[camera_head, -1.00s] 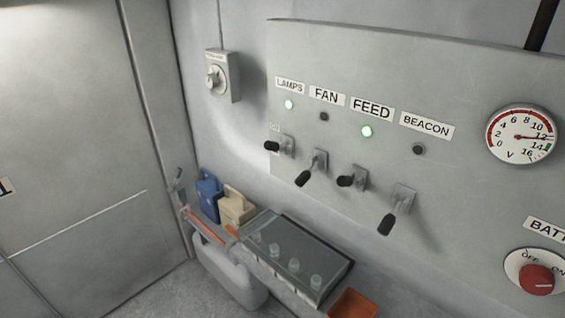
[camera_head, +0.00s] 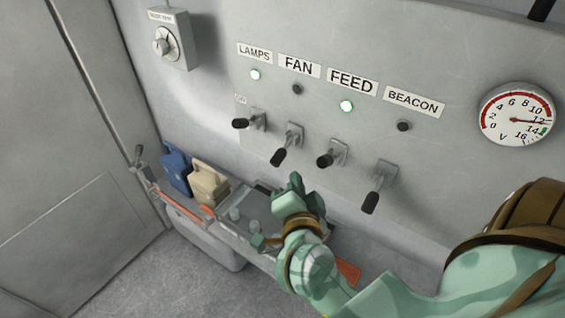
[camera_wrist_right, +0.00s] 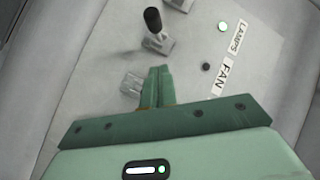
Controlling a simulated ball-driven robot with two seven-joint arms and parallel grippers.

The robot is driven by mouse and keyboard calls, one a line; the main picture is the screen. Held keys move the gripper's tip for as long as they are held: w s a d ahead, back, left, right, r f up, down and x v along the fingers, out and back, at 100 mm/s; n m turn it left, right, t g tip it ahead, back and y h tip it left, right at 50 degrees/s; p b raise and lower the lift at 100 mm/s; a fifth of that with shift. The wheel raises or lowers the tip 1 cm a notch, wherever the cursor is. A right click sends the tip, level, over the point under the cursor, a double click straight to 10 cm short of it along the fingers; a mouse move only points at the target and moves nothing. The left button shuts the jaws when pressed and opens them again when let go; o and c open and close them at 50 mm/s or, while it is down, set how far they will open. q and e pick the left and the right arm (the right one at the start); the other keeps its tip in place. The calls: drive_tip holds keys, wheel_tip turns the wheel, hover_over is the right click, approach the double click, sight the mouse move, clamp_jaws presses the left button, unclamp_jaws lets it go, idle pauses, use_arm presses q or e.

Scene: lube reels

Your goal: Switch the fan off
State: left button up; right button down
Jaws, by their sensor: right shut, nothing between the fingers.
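The FAN switch (camera_head: 291,138) is on the grey wall panel in the head view, second from the left. Its black-tipped lever points down, and the lamp (camera_head: 297,89) under the FAN label (camera_head: 299,66) is dark. My right gripper (camera_head: 295,182) is shut and empty, just below the FAN lever in the picture; I cannot tell whether it touches. My left gripper is not in view.
The LAMPS switch (camera_head: 253,120) and FEED switch (camera_head: 334,155) flank FAN closely, both with green lamps lit. The BEACON switch (camera_head: 380,183) hangs down, its lamp dark. Below are a shelf with a blue can (camera_head: 175,168) and a beige can (camera_head: 208,184).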

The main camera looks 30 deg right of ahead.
sight(285, 155)
drive_tip(key=w+d+f, duration=0.1)
drive_tip(key=w, duration=0.1)
drive_tip(key=w+f, duration=0.1)
drive_tip(key=w, duration=0.2)
drive_tip(key=w+d+b, duration=0.1)
drive_tip(key=w, duration=0.2)
drive_tip(key=shift+d+f, duration=0.35)
drive_tip(key=shift+f, duration=0.05)
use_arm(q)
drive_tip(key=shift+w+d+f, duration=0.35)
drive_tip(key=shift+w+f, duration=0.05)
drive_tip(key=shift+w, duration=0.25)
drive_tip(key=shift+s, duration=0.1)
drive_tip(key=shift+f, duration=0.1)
use_arm(e)
drive_tip(key=shift+f, duration=0.1)
use_arm(q)
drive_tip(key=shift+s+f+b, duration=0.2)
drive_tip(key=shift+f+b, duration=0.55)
drive_tip(key=shift+b, duration=0.05)
use_arm(e)
drive_tip(key=shift+w+f+n+t+h, duration=0.15)
drive_tip(key=shift+f+n+t+h, duration=0.35)
drive_tip(key=shift+f+n+t, duration=0.35)
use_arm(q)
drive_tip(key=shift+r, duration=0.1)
use_arm(e)
drive_tip(key=shift+f, duration=0.1)
